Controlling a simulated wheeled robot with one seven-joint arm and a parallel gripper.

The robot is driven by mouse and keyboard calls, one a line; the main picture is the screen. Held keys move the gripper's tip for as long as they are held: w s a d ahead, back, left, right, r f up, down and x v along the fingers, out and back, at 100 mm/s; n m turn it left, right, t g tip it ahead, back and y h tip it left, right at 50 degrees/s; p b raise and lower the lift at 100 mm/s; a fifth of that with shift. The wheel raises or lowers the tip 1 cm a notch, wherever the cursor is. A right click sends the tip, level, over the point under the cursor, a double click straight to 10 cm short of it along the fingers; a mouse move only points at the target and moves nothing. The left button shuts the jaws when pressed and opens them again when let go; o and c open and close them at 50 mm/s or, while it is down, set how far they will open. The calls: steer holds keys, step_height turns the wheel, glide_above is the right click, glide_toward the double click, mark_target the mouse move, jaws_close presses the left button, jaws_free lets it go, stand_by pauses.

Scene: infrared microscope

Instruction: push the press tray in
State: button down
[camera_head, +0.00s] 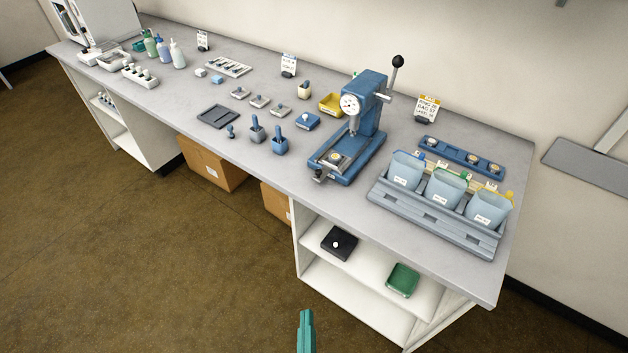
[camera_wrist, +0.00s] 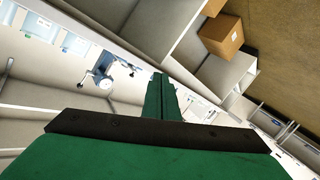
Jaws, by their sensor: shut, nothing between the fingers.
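The blue press (camera_head: 370,108) stands on the bench, with a round white gauge and a lever with a black knob. Its tray (camera_head: 343,168) lies at the front of the press base, reaching toward the bench's front edge. A small round yellowish piece (camera_head: 334,156) is on it. A small dark handle (camera_head: 319,176) is at its front end. My green gripper (camera_head: 307,318) is low in front of the bench, well apart from the press. Its fingers (camera_wrist: 160,82) are together and empty in the wrist view, where the press (camera_wrist: 104,68) shows small beyond them.
A grey rack (camera_head: 432,222) with several pale blue bags stands right of the press. Blue-handled tools (camera_head: 279,146) and a dark tray (camera_head: 218,116) stand left. Open shelves (camera_head: 370,275) are below. The floor before the bench is clear.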

steer(key=w+r+n, duration=0.6)
steer(key=w, duration=0.5)
steer(key=w+r+n, duration=0.5)
steer(key=w+r, duration=0.1)
steer(key=w, duration=0.4)
steer(key=shift+t, duration=0.4)
steer(key=w, duration=0.4)
steer(key=w+f, duration=0.1)
steer(key=w, duration=0.3)
steer(key=w+d, duration=0.1)
steer(key=w, duration=0.2)
steer(key=shift+w+f, duration=0.3)
steer(key=shift+w, duration=0.1)
steer(key=shift+w+d+f, duration=0.15)
steer(key=shift+w+d, duration=0.3)
